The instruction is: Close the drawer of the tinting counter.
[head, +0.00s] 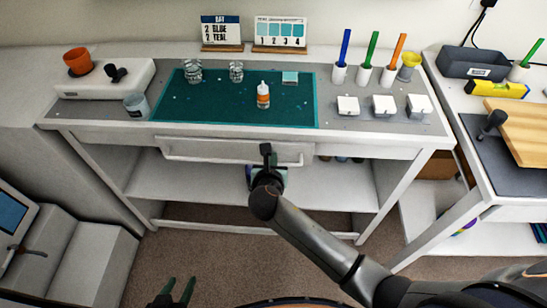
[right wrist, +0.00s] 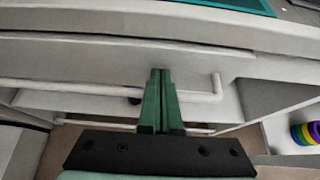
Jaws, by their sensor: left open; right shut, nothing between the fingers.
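The tinting counter (head: 345,120) stands in the middle of the head view. Its white drawer (head: 215,150) is below the top, with a pale bar handle along the front; the drawer front also shows in the right wrist view (right wrist: 90,55). The front seems to stand a little proud of the counter; how far is hard to tell. My right gripper (head: 266,152) is shut and empty at the drawer front, right of its middle. In the right wrist view its green fingertips (right wrist: 161,72) point at the front by the handle (right wrist: 212,92); contact is unclear. My left gripper (head: 179,288) is open, low over the floor.
On the counter are a green mat (head: 210,105), an orange-labelled bottle (head: 263,95), glass cups, white blocks and pen holders. A lower shelf (head: 200,180) lies beneath the drawer. A second table (head: 490,100) stands right. Floor in front is clear.

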